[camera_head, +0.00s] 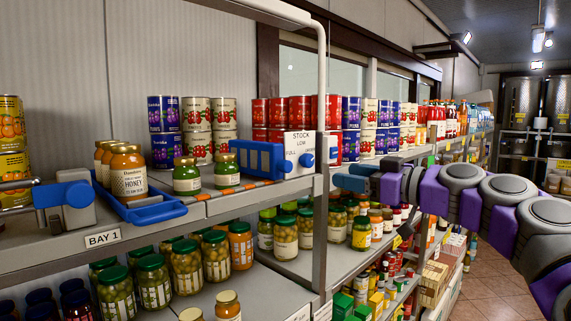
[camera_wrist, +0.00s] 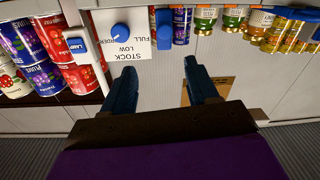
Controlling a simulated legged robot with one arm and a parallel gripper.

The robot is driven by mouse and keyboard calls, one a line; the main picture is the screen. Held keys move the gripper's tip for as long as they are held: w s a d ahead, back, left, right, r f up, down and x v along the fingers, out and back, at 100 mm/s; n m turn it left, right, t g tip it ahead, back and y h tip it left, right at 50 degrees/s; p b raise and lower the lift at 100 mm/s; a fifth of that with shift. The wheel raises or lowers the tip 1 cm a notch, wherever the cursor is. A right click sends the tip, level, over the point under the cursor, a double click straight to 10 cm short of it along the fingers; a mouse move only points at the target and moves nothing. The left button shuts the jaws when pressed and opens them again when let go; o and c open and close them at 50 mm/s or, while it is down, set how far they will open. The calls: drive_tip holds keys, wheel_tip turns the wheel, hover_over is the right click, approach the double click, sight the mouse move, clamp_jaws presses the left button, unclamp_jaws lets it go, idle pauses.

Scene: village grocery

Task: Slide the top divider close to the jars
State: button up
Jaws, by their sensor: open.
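The blue top divider (camera_head: 258,160) stands on the upper shelf over a striped rail (camera_head: 235,189), right of the jars. My gripper (camera_head: 346,178) is open and empty, right of the sign and shelf post, apart from the knob. Its spread fingers show in the wrist view (camera_wrist: 162,88).
Honey jars (camera_head: 128,173) sit in a blue tray (camera_head: 150,208) at the left, beside a blue-and-grey device (camera_head: 65,200). Cans (camera_head: 165,130) stand behind the jars. A white shelf post (camera_head: 321,100) rises near my gripper. The aisle floor (camera_head: 500,290) is clear.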

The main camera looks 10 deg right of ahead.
drive_tip(key=p, duration=0.1)
approach(289, 167)
drive_tip(key=x, duration=0.6)
drive_tip(key=p+x, duration=0.1)
drive_tip(key=x, duration=0.1)
drive_tip(key=shift+w+d+f, duration=0.1)
drive_tip(key=shift+w, duration=0.35)
drive_tip(key=shift+w+a+p, duration=0.25)
drive_tip(key=shift+w+a, duration=0.15)
drive_tip(key=shift+a, duration=0.2)
drive_tip(key=shift+w+a+p, duration=0.2)
drive_tip(key=shift+w+a, duration=0.2)
drive_tip(key=shift+a, duration=0.2)
drive_tip(key=shift+w+d, duration=0.1)
drive_tip(key=shift+d, duration=0.2)
drive_tip(key=c, duration=0.4)
clamp_jaws()
drive_tip(key=shift+a, duration=0.1)
